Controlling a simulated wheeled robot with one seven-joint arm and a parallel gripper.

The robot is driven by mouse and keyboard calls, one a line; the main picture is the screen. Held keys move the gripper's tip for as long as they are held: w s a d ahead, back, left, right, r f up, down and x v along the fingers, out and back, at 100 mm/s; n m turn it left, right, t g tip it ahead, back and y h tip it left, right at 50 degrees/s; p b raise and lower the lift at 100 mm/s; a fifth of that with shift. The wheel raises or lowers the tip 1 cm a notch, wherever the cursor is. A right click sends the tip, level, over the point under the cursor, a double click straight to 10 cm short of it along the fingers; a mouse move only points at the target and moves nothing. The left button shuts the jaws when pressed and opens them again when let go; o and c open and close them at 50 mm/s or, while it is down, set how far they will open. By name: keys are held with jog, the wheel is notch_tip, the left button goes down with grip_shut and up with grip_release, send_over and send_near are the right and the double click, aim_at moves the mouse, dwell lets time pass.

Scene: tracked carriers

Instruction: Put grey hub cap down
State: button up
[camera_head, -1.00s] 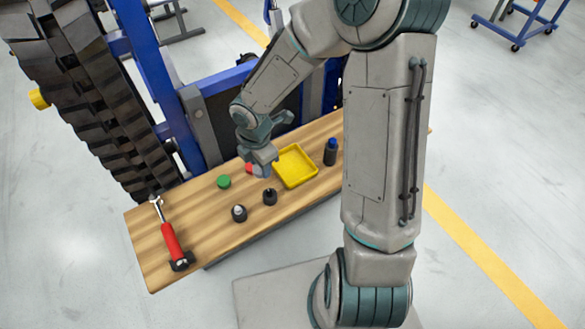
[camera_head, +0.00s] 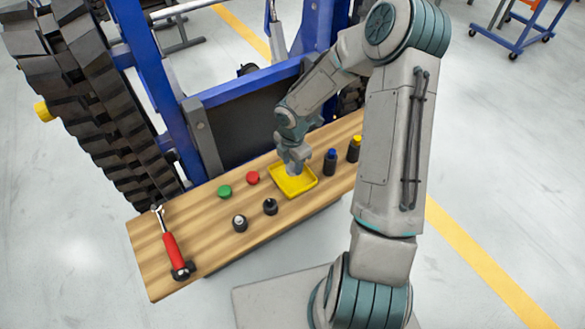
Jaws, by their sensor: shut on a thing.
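My gripper (camera_head: 294,163) is over the yellow tray (camera_head: 307,186), pointing down. It is shut on a small grey thing, taken to be the grey hub cap, which is hard to tell apart from the grey fingers. The tray is shallow and lies on the wooden bench top. I cannot tell whether the held cap touches the tray floor or is a little above it.
On the wooden bench (camera_head: 205,258) are a green cap (camera_head: 224,191), a red cap (camera_head: 253,177), two short dark pieces (camera_head: 239,222) (camera_head: 270,206), a blue-topped bottle (camera_head: 330,162), a yellow-topped bottle (camera_head: 354,148) and a red-handled tool (camera_head: 172,247). A blue frame (camera_head: 240,90) stands behind.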

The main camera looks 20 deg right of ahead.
aim_at(292, 167)
notch_tip(292, 167, down, 4)
jog(key=shift+f, duration=0.1)
jog(key=o, duration=1)
jog(key=shift+c, duration=0.2)
notch_tip(292, 167, up, 12)
jog(key=shift+f, duration=0.2)
jog(key=s+r+m+t, duration=0.4)
jog(key=s+r+m, duration=1.7)
jog(key=r+m, duration=0.2)
